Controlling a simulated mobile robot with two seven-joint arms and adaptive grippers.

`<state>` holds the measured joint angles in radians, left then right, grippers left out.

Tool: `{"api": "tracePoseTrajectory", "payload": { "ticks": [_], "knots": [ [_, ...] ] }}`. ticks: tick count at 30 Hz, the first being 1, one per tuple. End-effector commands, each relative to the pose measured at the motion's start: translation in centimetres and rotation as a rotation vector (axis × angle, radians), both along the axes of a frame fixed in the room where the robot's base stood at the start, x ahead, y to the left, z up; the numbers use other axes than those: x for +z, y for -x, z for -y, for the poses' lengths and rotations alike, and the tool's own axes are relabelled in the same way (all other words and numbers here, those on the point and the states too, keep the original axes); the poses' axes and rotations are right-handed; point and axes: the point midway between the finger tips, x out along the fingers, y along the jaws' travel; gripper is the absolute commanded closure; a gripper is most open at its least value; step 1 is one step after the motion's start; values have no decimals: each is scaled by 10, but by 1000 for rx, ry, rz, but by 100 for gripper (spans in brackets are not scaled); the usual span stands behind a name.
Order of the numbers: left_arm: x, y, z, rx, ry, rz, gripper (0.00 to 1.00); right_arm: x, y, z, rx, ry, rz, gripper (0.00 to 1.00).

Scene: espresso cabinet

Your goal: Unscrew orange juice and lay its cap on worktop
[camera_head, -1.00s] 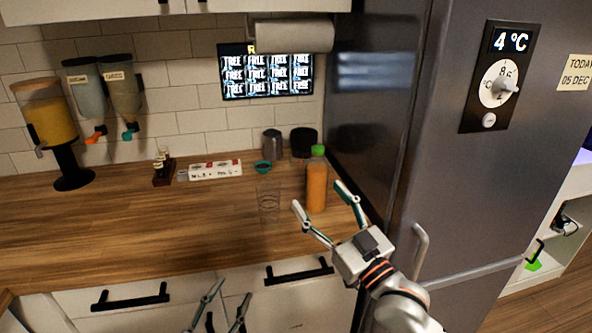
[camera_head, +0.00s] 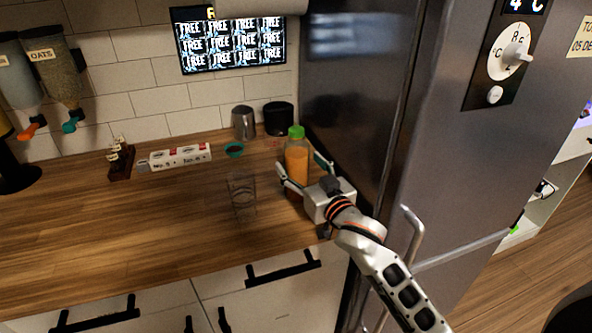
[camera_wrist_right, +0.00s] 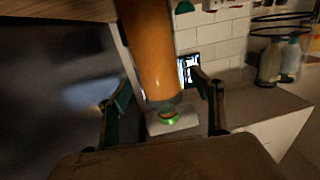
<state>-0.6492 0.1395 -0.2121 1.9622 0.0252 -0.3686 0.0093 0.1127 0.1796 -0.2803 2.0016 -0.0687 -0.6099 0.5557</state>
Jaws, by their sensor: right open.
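The orange juice bottle (camera_head: 296,162) stands upright on the wooden worktop (camera_head: 150,220) near the fridge. Its green cap (camera_head: 296,131) is on top. My right gripper (camera_head: 304,172) is open, with one finger on each side of the bottle body, below the cap. I cannot tell whether the fingers touch the bottle. My left gripper is not in view.
A clear glass (camera_head: 242,195) stands left of the bottle. A teal bowl (camera_head: 234,150), a metal canister (camera_head: 244,123) and a black canister (camera_head: 278,118) are behind. The fridge (camera_head: 450,150) is close on the right. The worktop's front left is clear.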

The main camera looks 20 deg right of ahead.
Motion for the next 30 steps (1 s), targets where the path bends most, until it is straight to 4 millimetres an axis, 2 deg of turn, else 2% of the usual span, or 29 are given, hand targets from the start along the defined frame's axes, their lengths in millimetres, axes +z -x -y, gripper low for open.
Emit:
{"api": "tracePoseTrajectory", "payload": {
  "ticks": [3, 6, 14, 17, 21, 22, 23, 30],
  "knots": [
    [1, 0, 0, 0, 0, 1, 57, 1, -18, -2, 0, 0, 0, 34],
    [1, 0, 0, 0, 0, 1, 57, 0, -26, -3, 1, -1, 0, 34],
    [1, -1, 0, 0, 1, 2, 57, 0, -28, -4, 1, -1, 0, 34],
    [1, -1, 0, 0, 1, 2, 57, 0, -28, -4, 1, -1, 0, 55],
    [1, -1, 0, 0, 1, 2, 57, 0, -28, -4, 1, 0, 0, 90],
    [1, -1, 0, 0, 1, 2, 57, 0, -28, -4, 1, 0, 0, 90],
    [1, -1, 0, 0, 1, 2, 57, 2, -28, -4, 1, -2, 4, 96],
    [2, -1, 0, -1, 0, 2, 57, 3, -28, -4, 1, -2, 4, 96]
  ]
}}
